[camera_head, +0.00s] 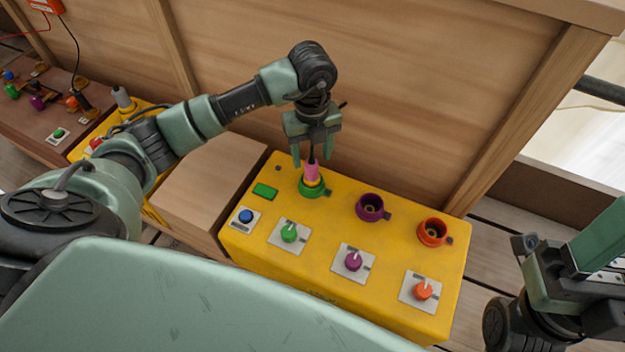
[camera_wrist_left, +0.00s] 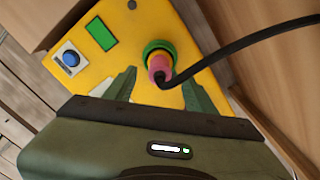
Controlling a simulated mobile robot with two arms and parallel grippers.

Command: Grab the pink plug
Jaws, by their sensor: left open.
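The pink plug (camera_head: 312,171) stands upright in the green socket (camera_head: 311,190) at the back left of the yellow box (camera_head: 335,238). A black cable runs from its top. In the left wrist view the pink plug (camera_wrist_left: 159,66) sits in the green ring, with its cable crossing to the right. My left gripper (camera_head: 312,157) is open above the plug, its fingers pointing down on either side. In the left wrist view the fingertips (camera_wrist_left: 157,80) appear near the plug, and I cannot tell if they touch it. My right gripper (camera_head: 545,330) is only partly in view at the lower right.
The yellow box also has a purple socket (camera_head: 371,207), an orange socket (camera_head: 433,231), a green, a purple and an orange knob, and a blue button (camera_head: 246,216). A wooden block (camera_head: 210,190) stands left of it. A wooden wall (camera_head: 400,90) rises close behind.

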